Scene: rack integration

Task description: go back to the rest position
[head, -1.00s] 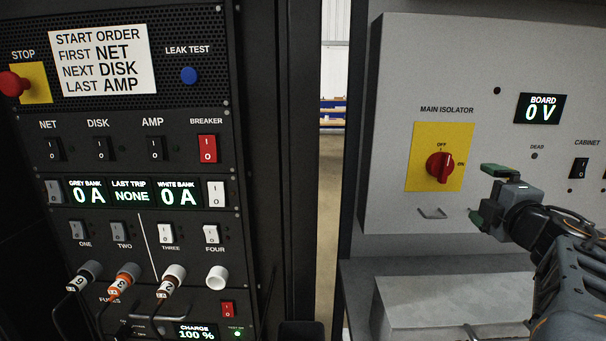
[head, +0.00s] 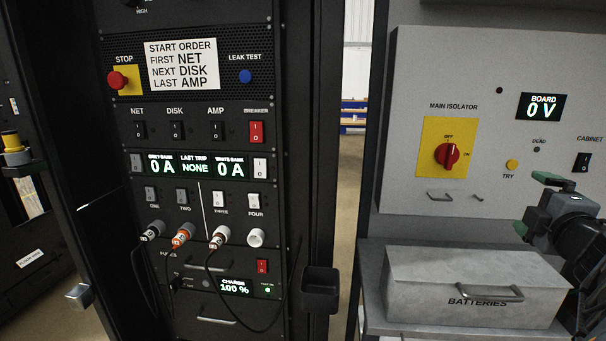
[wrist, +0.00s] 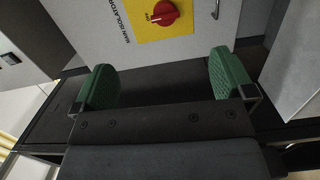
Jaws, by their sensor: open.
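My gripper (head: 534,204) is at the right side of the head view, in front of the grey board cabinet (head: 415,120) and above the batteries box (head: 420,272). Its green fingers are apart with nothing between them, and they also show in the wrist view (wrist: 165,85). The red main isolator knob (head: 447,155) sits on a yellow plate left of the gripper, apart from it. The knob also shows at the top of the wrist view (wrist: 165,12). The board display (head: 543,107) reads 0 V.
A black rack (head: 290,120) with switches, displays and several plugs on cables stands on the left. A dark open holder (head: 320,290) is on its right edge. A narrow gap (head: 353,150) separates rack and cabinet. A yellow TRY button (head: 512,164) is close to my gripper.

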